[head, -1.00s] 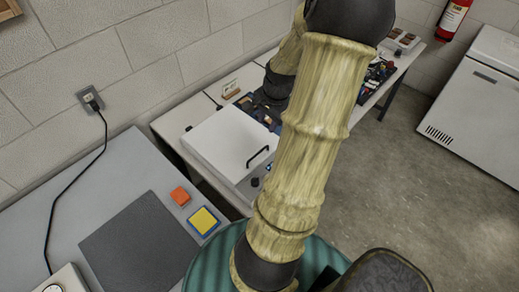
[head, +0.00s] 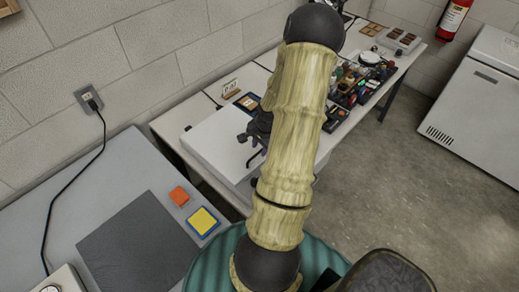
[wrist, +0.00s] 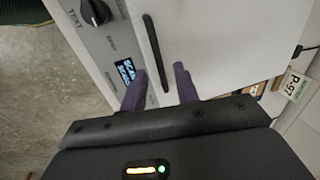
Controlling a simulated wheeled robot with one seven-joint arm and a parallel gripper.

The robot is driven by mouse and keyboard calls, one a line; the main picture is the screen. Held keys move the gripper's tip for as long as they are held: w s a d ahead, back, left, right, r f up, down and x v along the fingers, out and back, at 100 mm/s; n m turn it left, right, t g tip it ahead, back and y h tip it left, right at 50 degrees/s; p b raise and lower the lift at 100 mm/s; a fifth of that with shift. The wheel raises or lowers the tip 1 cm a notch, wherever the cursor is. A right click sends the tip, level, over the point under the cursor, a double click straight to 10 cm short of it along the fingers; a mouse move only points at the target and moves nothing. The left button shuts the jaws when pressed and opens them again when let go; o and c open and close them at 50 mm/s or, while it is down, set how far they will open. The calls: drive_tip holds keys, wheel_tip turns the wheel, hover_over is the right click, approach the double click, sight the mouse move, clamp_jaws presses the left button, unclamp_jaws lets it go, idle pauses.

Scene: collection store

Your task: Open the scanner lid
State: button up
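The scanner's white lid (head: 212,138) lies flat and shut on the white table in the head view. In the wrist view the lid (wrist: 215,40) fills the upper right, with its dark bar handle (wrist: 153,45) running along its edge. My gripper (wrist: 160,70) is open, with one finger on each side of the near end of the handle in the picture. I cannot tell whether either finger touches it. In the head view my gripper (head: 251,150) is over the lid's right part and hides the handle. The control strip with a knob (wrist: 96,12) and lit display (wrist: 125,70) is beside the lid.
A grey table (head: 100,185) with a dark mat (head: 140,248), orange block (head: 179,196) and yellow-blue pad (head: 203,221) is at left. Cluttered small items (head: 350,85) lie beyond my arm. A white cabinet (head: 475,110) stands at right. The floor between is clear.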

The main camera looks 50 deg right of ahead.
drive_tip(key=shift+w+f, duration=0.15)
drive_tip(key=shift+f, duration=0.75)
clamp_jaws()
drive_tip(key=shift+r, duration=0.15)
